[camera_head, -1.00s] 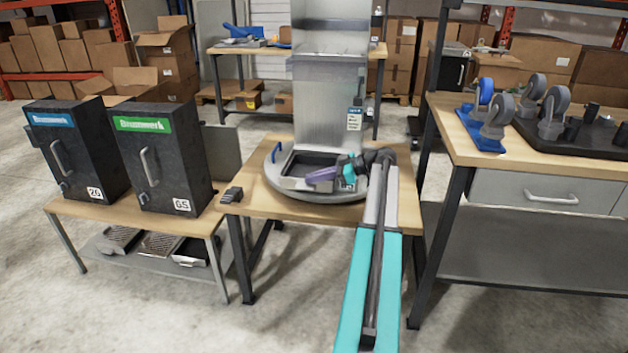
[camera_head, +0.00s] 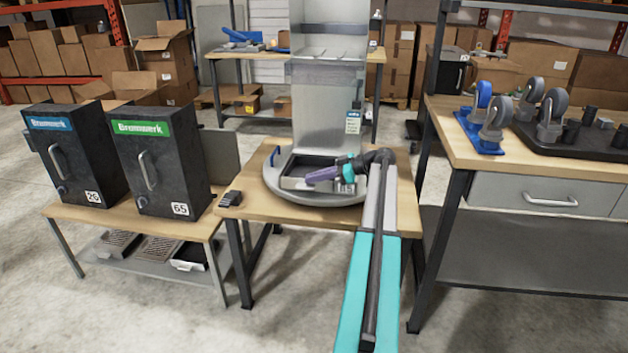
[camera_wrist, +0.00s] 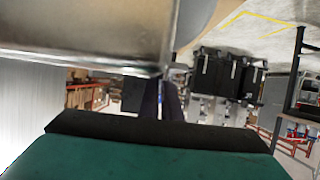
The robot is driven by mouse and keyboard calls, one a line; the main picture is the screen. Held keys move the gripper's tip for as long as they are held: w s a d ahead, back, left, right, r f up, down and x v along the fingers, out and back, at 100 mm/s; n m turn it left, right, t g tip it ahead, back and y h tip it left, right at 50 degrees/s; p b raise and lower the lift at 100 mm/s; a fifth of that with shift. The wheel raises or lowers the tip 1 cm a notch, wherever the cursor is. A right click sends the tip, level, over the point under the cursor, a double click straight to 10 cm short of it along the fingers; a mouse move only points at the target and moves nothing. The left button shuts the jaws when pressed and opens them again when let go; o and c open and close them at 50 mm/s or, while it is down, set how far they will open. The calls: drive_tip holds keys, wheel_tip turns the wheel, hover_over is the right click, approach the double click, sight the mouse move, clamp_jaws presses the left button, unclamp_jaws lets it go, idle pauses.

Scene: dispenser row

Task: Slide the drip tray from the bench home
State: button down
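The drip tray (camera_head: 293,183) is a grey metal tray with a dark inside. It lies on the round grey base (camera_head: 275,187) of the dispenser (camera_head: 325,110), in front of the tall metal column. My gripper (camera_head: 308,178), with purple fingers, reaches in from the right and is at the tray's front rim. In the wrist view the tray's metal wall (camera_wrist: 90,45) fills the top left. The gripper's dark fingers (camera_wrist: 161,95) are nearly together at its edge, seemingly shut on the thin rim. The fingertips are partly hidden.
The dispenser stands on a small wooden bench (camera_head: 385,208) with a small dark block (camera_head: 231,198) at its left. Other trays (camera_head: 155,249) lie below. A caster workbench (camera_head: 450,102) is at right.

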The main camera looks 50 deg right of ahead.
drive_tip(key=shift+w+d, duration=0.1)
drive_tip(key=c, duration=1.9)
unclamp_jaws()
drive_tip(key=p+v, duration=0.1)
drive_tip(key=v, duration=1.3)
drive_tip(key=shift+r, duration=0.1)
